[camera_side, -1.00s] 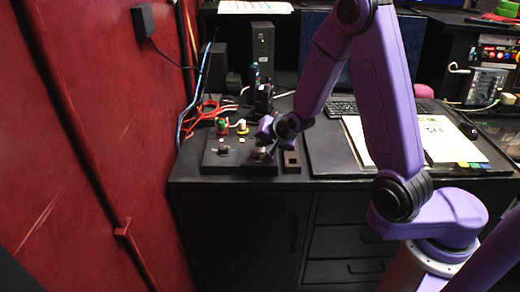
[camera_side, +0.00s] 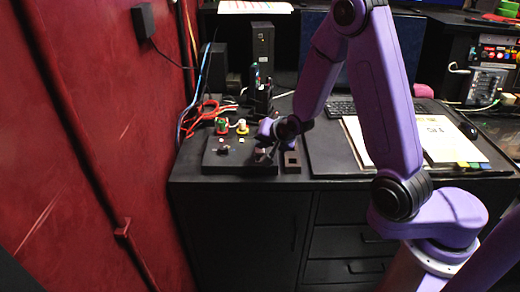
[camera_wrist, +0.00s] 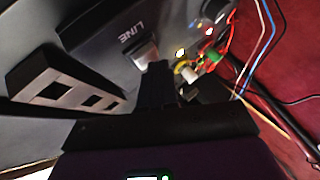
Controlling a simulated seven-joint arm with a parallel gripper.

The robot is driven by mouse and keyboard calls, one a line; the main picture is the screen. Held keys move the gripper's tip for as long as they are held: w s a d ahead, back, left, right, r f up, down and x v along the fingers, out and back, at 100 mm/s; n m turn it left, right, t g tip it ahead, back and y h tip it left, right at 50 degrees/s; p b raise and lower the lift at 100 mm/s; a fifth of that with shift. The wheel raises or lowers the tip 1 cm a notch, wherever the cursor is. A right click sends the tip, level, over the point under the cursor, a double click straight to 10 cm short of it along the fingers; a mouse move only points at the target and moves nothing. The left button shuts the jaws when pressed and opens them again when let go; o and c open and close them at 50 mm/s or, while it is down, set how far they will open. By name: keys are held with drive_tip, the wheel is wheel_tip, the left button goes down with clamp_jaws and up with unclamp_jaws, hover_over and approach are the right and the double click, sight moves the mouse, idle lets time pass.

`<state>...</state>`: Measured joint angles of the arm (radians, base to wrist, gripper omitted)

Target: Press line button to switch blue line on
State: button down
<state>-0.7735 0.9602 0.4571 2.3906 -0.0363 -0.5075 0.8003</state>
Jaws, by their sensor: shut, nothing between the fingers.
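The line button (camera_wrist: 146,54) is a pale square cap on the dark panel (camera_wrist: 95,35), beside the printed word LINE (camera_wrist: 132,32) in the wrist view. My gripper (camera_wrist: 157,72) is shut and empty, with its dark fingertips at the button's near edge. I cannot tell if they touch the cap. In the side view my gripper (camera_side: 262,157) points down over the right part of the panel (camera_side: 215,163), and the arm end hides the button there. No lit blue line shows clearly.
A red-and-green knob (camera_side: 222,126) and a yellow-and-white knob (camera_side: 242,127) stand at the panel's back. A dark slotted block (camera_side: 292,160) sits just right of my gripper. Red and blue cables (camera_side: 196,100) run behind, along the red wall (camera_side: 90,130).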

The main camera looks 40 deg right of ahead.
sight(262, 152)
drive_tip(key=shift+f, duration=0.15)
idle(0.5)
drive_tip(key=shift+r, duration=0.9)
drive_tip(key=shift+r, duration=2.5)
